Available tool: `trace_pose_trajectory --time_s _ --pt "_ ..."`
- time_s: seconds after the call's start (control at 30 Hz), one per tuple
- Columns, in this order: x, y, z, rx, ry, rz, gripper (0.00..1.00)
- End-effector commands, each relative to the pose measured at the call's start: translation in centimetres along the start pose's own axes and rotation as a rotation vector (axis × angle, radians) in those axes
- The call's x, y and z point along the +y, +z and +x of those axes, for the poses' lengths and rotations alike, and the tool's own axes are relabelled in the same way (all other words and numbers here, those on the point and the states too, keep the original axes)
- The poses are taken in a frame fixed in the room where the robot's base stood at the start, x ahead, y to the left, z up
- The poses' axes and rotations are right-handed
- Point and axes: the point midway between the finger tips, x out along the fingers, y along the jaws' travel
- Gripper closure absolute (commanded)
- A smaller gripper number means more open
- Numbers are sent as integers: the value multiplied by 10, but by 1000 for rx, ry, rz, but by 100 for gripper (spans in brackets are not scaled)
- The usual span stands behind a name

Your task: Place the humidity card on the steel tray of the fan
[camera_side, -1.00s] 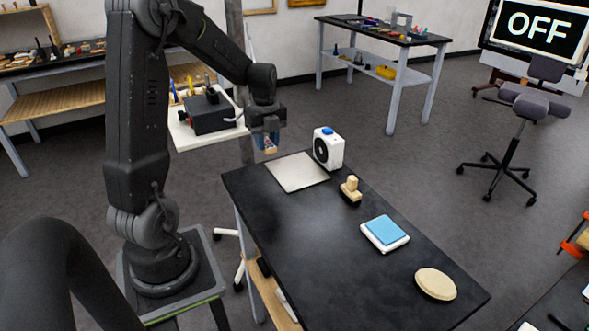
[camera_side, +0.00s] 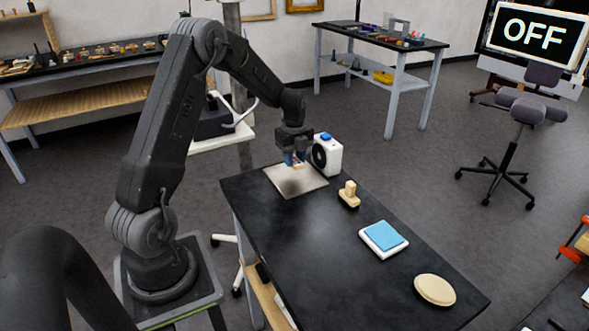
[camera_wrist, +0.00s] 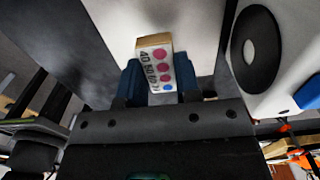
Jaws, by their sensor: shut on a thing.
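The humidity card (camera_wrist: 158,66), a small block with pink and blue dots and printed numbers, is between my fingers in the wrist view. My gripper (camera_side: 294,161) is shut on it, and it also shows in the wrist view (camera_wrist: 160,84). In the side view the card (camera_side: 298,166) hangs at the fingertips over the steel tray (camera_side: 308,186). The tray is a flat pale square at the table's far end. The white fan (camera_side: 328,157), with a black round grille and blue top button, stands beside the tray, just right of my gripper.
A wooden stamp-like block (camera_side: 349,194) stands near the tray. A blue-topped white pad (camera_side: 384,237) and a pale oval disc (camera_side: 435,290) lie nearer on the black table (camera_side: 330,260). The table's left half is clear.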

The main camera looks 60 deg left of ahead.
Motion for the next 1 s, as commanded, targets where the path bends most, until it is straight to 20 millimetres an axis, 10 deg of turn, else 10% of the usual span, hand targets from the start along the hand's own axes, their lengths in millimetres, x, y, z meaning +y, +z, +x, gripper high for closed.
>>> trace_pose_trajectory --time_s 0.7,0.73,1.0 --pt "0 0 43 0 1 0 92" --pt "0 0 44 0 0 0 69" --pt "0 0 43 0 0 0 44"
